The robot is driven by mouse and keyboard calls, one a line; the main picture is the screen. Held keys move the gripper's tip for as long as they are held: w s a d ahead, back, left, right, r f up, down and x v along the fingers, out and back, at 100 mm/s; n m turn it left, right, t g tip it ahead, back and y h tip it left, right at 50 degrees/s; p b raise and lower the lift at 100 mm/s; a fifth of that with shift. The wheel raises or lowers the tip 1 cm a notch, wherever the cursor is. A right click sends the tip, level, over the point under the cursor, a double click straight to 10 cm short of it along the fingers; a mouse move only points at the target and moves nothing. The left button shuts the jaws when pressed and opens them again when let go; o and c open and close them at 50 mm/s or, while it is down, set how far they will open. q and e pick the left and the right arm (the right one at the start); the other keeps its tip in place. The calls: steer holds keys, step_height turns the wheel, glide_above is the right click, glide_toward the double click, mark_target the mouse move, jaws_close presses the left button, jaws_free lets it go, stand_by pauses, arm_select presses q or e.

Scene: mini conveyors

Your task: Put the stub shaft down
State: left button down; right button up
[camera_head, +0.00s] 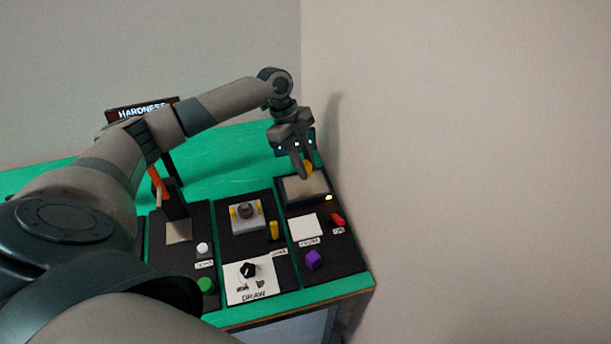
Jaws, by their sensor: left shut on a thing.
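My left gripper (303,173) points down at the far right of the bench, above or at a dark-framed pad with a beige top (305,189). It is shut on the stub shaft, which is mostly hidden by the fingers. A small yellow part (309,166) shows right beside the fingers; I cannot tell whether it is the shaft or part of the station behind. I cannot tell whether the shaft touches the pad. My right gripper is not in view.
Black panels on the green bench (232,158) carry a grey fixture (246,215), a yellow cylinder (274,230), a red piece (337,219), a purple block (314,261), a white card (304,227) and a black knob (249,270). A wall stands close on the right.

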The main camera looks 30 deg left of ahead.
arm_select(q)
step_height(320, 180, down, 4)
steer(key=b, duration=0.4)
steer(key=shift+f, duration=0.1)
steer(key=c, duration=1.5)
jaws_free()
steer(key=shift+p+v, duration=4.3)
steer(key=shift+v, duration=1.8)
